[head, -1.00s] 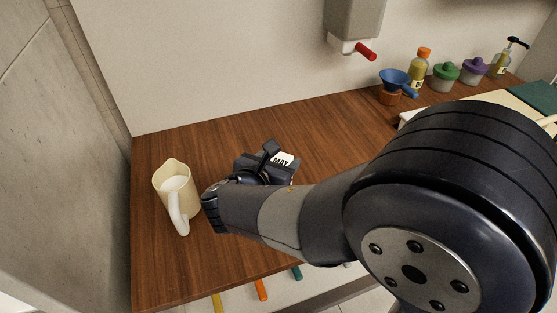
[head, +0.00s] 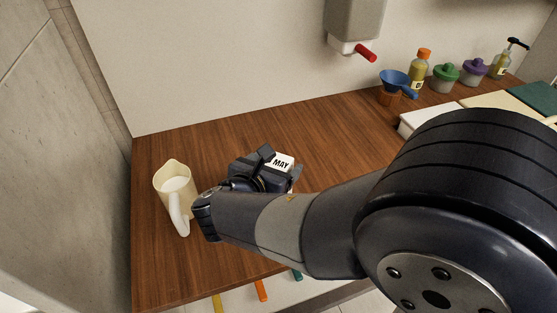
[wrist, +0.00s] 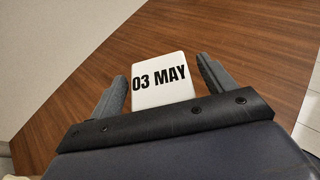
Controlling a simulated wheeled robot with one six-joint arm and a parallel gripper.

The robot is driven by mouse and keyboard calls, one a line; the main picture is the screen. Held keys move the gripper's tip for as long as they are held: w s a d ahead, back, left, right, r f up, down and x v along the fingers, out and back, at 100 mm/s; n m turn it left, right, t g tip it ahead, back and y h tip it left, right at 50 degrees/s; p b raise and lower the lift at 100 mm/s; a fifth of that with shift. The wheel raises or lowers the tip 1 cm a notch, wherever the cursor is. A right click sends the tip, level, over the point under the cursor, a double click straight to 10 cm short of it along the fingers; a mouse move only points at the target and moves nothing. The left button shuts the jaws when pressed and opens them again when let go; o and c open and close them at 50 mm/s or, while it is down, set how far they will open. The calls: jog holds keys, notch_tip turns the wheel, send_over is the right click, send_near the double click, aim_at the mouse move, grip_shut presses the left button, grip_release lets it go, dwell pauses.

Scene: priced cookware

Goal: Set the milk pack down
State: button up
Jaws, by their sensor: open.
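The milk pack (head: 282,162) shows in the head view as a small white face with "MAY" on it, mostly hidden by my gripper. In the wrist view the white pack (wrist: 160,72) reads "03 MAY" and lies between my two fingers, with gaps at its sides. My gripper (head: 278,168) is open around the pack, low over the brown wooden counter (head: 320,125). It also shows in the wrist view (wrist: 160,85). The pack's base is hidden, so its contact with the counter cannot be seen.
A cream jug (head: 174,190) stands left of my gripper. A wall dispenser (head: 352,25) with a red lever hangs above the counter. A blue funnel (head: 394,78), bottles and lidded jars stand at the back right. The counter behind my gripper is clear.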

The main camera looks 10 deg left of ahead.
jog(key=v, duration=1)
jog(key=shift+p, duration=0.4)
jog(key=shift+f, duration=0.1)
